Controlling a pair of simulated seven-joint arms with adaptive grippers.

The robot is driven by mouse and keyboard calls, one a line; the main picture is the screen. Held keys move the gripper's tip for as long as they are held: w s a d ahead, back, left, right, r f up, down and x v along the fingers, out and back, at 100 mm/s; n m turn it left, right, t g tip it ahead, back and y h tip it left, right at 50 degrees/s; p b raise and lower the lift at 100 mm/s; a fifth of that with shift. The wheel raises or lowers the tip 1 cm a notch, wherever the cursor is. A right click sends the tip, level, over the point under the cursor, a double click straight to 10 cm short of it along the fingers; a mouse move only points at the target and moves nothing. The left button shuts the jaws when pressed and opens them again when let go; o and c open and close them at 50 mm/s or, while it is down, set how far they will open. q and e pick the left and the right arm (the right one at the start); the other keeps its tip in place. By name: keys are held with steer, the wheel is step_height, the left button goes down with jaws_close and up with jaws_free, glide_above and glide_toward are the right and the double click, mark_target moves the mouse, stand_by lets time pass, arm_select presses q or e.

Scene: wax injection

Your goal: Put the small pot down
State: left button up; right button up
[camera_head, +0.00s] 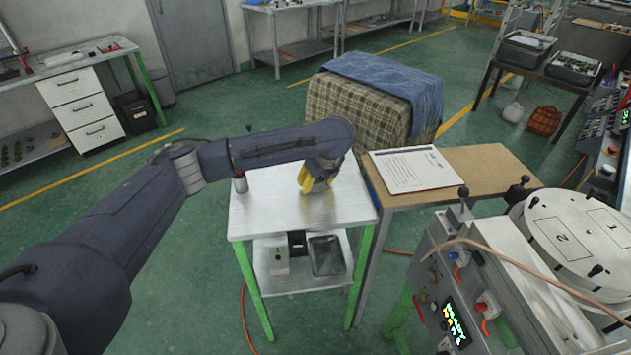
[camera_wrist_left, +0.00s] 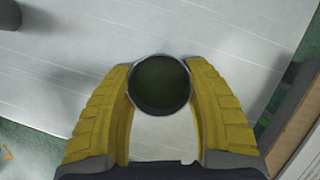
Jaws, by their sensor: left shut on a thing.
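In the left wrist view, the small pot (camera_wrist_left: 160,84) shows as a dark round opening with a grey rim, seen from above. The yellow fingers of my left gripper (camera_wrist_left: 160,100) are shut on it from both sides. In the head view, my left gripper (camera_head: 315,180) is low over the right part of the metal-topped table (camera_head: 268,215). The pot is hidden there behind the gripper. I cannot tell whether its base touches the tabletop. My right gripper is not in view.
A wooden desk with a clipboard (camera_head: 414,169) adjoins on the right. A cloth-covered box (camera_head: 365,100) stands behind. A machine (camera_head: 500,260) is front right. The table's front left is clear.

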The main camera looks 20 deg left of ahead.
arm_select(q)
steer(key=shift+f, duration=0.1)
steer(key=o, duration=1.3)
steer(key=v, duration=1.2)
